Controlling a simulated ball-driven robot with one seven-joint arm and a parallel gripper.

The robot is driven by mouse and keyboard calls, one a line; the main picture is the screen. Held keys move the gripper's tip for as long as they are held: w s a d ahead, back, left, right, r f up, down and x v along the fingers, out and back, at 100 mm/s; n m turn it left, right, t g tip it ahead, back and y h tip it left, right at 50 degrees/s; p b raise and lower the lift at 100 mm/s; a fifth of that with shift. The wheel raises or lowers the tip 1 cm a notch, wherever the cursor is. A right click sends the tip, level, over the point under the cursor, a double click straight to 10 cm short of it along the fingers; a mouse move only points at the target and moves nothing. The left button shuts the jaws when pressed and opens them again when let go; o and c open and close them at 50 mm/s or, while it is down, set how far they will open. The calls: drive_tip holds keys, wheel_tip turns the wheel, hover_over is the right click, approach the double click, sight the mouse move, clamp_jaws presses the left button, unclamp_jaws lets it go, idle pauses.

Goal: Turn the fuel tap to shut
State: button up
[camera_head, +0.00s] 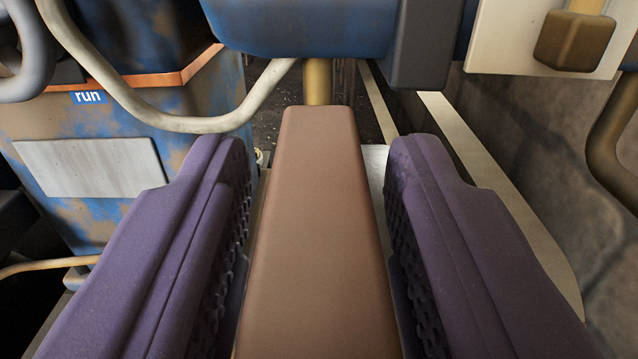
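A long flat brown lever (318,230) runs from the bottom of the picture up to a brass stem (318,82). It looks like the fuel tap's handle. The stem comes down from a blue tank-like body (305,25) at the top. My gripper (318,160) has its two purple fingers on either side of the lever. It is open: a narrow gap shows between each fingertip and the lever's far part.
A pale bent pipe (190,122) crosses above the left finger. Behind it stands a rusty blue casing (60,125) with a "run" label (90,97) and a blank metal plate (90,167). A brown block (574,40) on a cream panel is at upper right. A stone wall (535,130) lies right.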

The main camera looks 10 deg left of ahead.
clamp_jaws()
drive_tip(key=shift+m+h, duration=0.3)
drive_tip(key=shift+h, duration=0.1)
drive_tip(key=m+h+b, duration=0.2)
drive_tip(key=h, duration=0.1)
drive_tip(key=m+h, duration=0.1)
drive_tip(key=h, duration=0.1)
drive_tip(key=shift+a+f+b, duration=0.1)
drive_tip(key=shift+a+b, duration=0.15)
drive_tip(key=shift+b, duration=0.15)
drive_tip(key=m+g+h+b, duration=0.1)
drive_tip(key=m+h, duration=0.2)
drive_tip(key=h, duration=0.1)
drive_tip(key=shift+w, duration=0.1)
drive_tip(key=m+g+h, duration=0.2)
drive_tip(key=h, duration=0.1)
drive_tip(key=m+g+h, duration=0.2)
drive_tip(key=m+h, duration=0.1)
drive_tip(key=h, duration=0.1)
drive_tip(key=shift+a+r+g+b, duration=0.1)
drive_tip(key=shift+r+g+b, duration=0.1)
drive_tip(key=shift+g+b, duration=0.2)
drive_tip(key=m+g+h, duration=0.3)
drive_tip(key=g, duration=0.1)
drive_tip(key=shift+f+m, duration=0.1)
drive_tip(key=shift+m, duration=0.3)
drive_tip(key=shift+m+g+h, duration=0.6)
drive_tip(key=shift+m+g, duration=0.6)
drive_tip(key=shift+g, duration=0.8)
drive_tip(key=shift+g+b, duration=0.3)
